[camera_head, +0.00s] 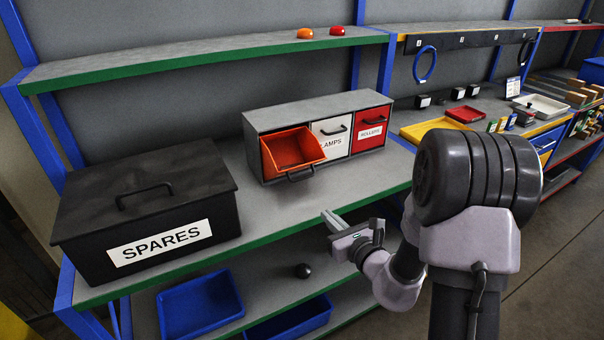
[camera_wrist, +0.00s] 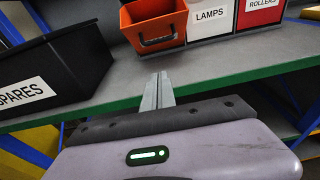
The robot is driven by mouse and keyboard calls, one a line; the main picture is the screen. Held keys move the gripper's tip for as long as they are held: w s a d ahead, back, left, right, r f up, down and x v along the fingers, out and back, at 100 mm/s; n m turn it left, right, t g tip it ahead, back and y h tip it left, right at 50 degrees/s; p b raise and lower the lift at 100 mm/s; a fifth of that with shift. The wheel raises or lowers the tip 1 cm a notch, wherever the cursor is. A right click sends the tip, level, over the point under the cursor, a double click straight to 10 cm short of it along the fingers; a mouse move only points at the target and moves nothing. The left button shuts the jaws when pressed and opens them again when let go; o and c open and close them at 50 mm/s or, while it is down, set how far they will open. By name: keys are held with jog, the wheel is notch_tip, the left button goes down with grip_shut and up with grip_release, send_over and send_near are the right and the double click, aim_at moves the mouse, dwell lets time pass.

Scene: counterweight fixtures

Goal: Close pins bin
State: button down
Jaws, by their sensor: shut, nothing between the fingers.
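An orange bin (camera_head: 293,150) is tipped open at the left end of a grey cabinet (camera_head: 318,107), with its front leaning out and a dark handle at the lower front. No name shows on it; the other two bins read LAMPS and ROLLERS. In the wrist view the orange bin (camera_wrist: 152,25) is at the top, with its handle toward me. My gripper (camera_head: 328,216) is shut and empty at the shelf's front edge, below and to the right of the bin, and apart from it. The closed fingers (camera_wrist: 159,84) point toward the shelf in the wrist view.
The white LAMPS bin (camera_head: 332,142) and red ROLLERS bin (camera_head: 371,129) are closed. A black SPARES box (camera_head: 145,210) with a lid stands left of the cabinet. Bare grey shelf (camera_head: 262,208) lies in front of the cabinet. Blue trays (camera_head: 200,305) are on the lower shelf.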

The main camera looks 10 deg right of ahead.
jog(key=b+x, duration=0.2)
jog(key=x, duration=0.6)
jog(key=shift+w+a+f, duration=0.15)
jog(key=shift+w+a, duration=0.05)
jog(key=w, duration=0.1)
jog(key=w+r, duration=0.1)
jog(key=w+a, duration=0.1)
jog(key=shift+w+r, duration=0.2)
jog(key=shift+r, duration=0.15)
jog(key=shift+w+a+r, duration=0.15)
jog(key=shift+w+r, duration=0.2)
jog(key=shift+w, duration=0.05)
jog(key=shift+r, duration=0.1)
jog(key=shift+r+p, duration=0.4)
jog(key=shift+p, duration=0.35)
jog(key=shift+w+a+p, duration=0.1)
jog(key=shift+a+p, duration=0.05)
jog(key=shift+p, duration=0.2)
jog(key=shift+r+g, duration=0.1)
jog(key=shift+g, duration=0.2)
